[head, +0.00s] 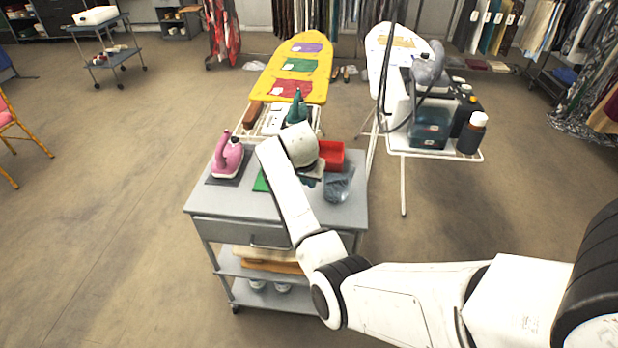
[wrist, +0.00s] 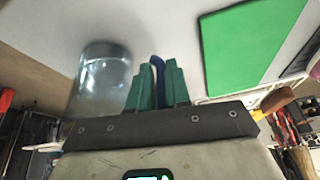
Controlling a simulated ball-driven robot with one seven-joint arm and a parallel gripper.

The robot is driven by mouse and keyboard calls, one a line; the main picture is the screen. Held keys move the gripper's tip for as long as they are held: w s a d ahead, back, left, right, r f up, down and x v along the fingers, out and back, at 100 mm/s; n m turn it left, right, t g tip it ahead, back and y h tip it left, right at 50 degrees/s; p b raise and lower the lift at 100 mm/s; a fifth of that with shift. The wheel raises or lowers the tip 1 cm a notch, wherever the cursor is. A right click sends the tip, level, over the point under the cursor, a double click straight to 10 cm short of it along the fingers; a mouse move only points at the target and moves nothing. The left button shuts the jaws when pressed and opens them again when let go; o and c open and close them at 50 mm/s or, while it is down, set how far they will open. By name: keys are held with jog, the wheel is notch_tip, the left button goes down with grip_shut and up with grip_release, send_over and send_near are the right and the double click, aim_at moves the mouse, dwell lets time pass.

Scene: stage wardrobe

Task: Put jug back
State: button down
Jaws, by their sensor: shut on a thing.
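The jug (head: 339,183) is clear, bluish and see-through. In the head view it is at the right side of the grey trolley top (head: 225,198), beside my wrist. In the wrist view the jug (wrist: 101,82) is left of my gripper (wrist: 157,84). The green fingers are shut on a narrow blue part between them, which looks like the jug's handle. I cannot tell whether the jug touches the top or hangs just above it. A flat green mat (wrist: 246,45) lies bare on the top; in the head view my arm hides most of it.
A pink iron (head: 228,157) stands on a dark mat at the left of the trolley. A red bin (head: 331,154) is at its back right. Behind are a yellow ironing board (head: 318,53) and a white stand with bottles (head: 471,132).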

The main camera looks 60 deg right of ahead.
jog(key=c, duration=1.1)
grip_release()
jog(key=shift+f, duration=0.1)
jog(key=v, duration=1.2)
jog(key=s+a+f+n+y, duration=0.1)
jog(key=s+a+f+n, duration=0.4)
jog(key=s+a, duration=0.2)
jog(key=s+a+f+n+y, duration=0.1)
jog(key=s+a+f+n, duration=0.4)
jog(key=s+a, duration=0.3)
jog(key=s+a+f+n+y+b, duration=0.1)
jog(key=s+a+f+n+y, duration=0.1)
jog(key=s+a+f+n, duration=0.3)
jog(key=shift+s+a+f, duration=0.3)
jog(key=shift+s+a, duration=0.25)
jog(key=shift+a, duration=0.65)
jog(key=shift+s+a+f, duration=0.25)
jog(key=shift+s+a, duration=0.25)
jog(key=shift+a, duration=0.7)
jog(key=shift+s+a+f, duration=0.3)
jog(key=shift+s+a, duration=0.25)
jog(key=shift+a, duration=0.65)
